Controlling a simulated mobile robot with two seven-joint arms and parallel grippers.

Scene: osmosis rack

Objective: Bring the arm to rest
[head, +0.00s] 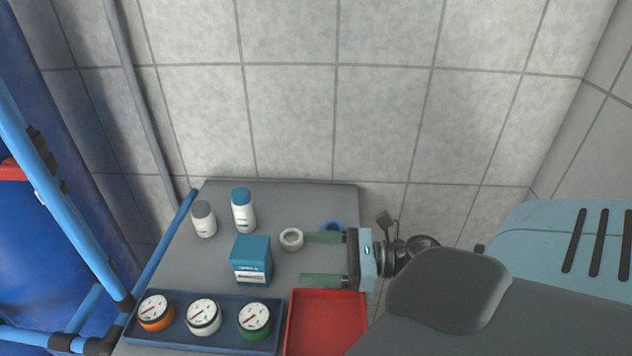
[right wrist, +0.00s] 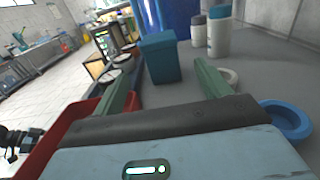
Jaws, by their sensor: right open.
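My right gripper (head: 322,259) reaches in from the right over the grey table (head: 310,200). Its two green fingers are apart with nothing between them. In the right wrist view the open fingers (right wrist: 165,85) point toward a teal box (right wrist: 160,58), which stands beyond their tips. The teal box (head: 251,260) stands upright left of the fingers in the head view. A white ring (head: 291,239) lies just off the tip of the far finger. A blue ring (head: 333,227) lies beside that finger, partly hidden by it. My left gripper is not in view.
A red tray (head: 327,322) lies below the near finger. A dark tray (head: 180,338) holds three gauges, orange, white and green. Two white bottles, one grey-capped (head: 203,219) and one blue-capped (head: 243,211), stand at the back left. A blue frame (head: 60,190) rises at the left; a tiled wall stands behind.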

